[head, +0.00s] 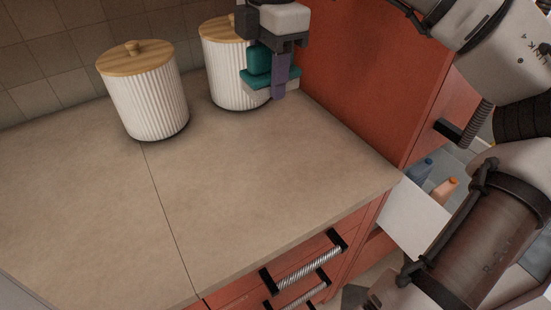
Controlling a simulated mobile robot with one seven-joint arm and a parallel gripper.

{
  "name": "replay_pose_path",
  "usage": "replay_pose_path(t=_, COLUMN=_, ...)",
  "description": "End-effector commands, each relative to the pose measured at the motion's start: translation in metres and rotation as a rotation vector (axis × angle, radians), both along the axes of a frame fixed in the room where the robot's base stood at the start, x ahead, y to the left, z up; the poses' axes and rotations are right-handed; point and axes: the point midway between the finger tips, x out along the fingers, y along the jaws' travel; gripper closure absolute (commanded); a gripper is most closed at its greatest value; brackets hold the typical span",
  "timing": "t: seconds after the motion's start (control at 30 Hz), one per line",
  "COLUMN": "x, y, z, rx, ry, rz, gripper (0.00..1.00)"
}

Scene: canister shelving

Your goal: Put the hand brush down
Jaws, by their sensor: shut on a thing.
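The hand brush (260,62) has a teal body, with a purple part (280,82) beside it that may be its bristles or handle. My gripper (272,45) is shut on it at the top of the head view, near the right-hand canister. The brush is in front of that canister and hides part of it. I cannot tell whether the brush touches the countertop (250,160) or hangs above it. The fingers are partly hidden by the brush.
Two white ribbed canisters with wooden lids stand at the back, the left one (148,95) and the right one (222,70). A tall red cabinet (350,70) borders the counter on the right. The counter's middle and front are clear.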

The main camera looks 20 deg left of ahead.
Motion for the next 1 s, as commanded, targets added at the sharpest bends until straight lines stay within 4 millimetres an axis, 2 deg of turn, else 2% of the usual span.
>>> replay_pose_path(t=0.13, x=-0.002, y=0.001, z=-0.025, rx=-0.001, ry=0.005, rz=0.007, gripper=0.93)
replay_pose_path(t=0.4, x=-0.002, y=0.001, z=-0.097, rx=0.001, ry=0.006, rz=0.005, gripper=0.93)
replay_pose_path(t=0.6, x=-0.002, y=0.001, z=-0.142, rx=0.002, ry=0.004, rz=0.005, gripper=0.93)
replay_pose_path(t=0.87, x=-0.002, y=0.001, z=-0.168, rx=0.0, ry=0.003, rz=0.003, gripper=0.93)
replay_pose_path(t=1.0, x=-0.002, y=0.001, z=-0.188, rx=0.002, ry=0.004, rz=0.003, gripper=0.93)
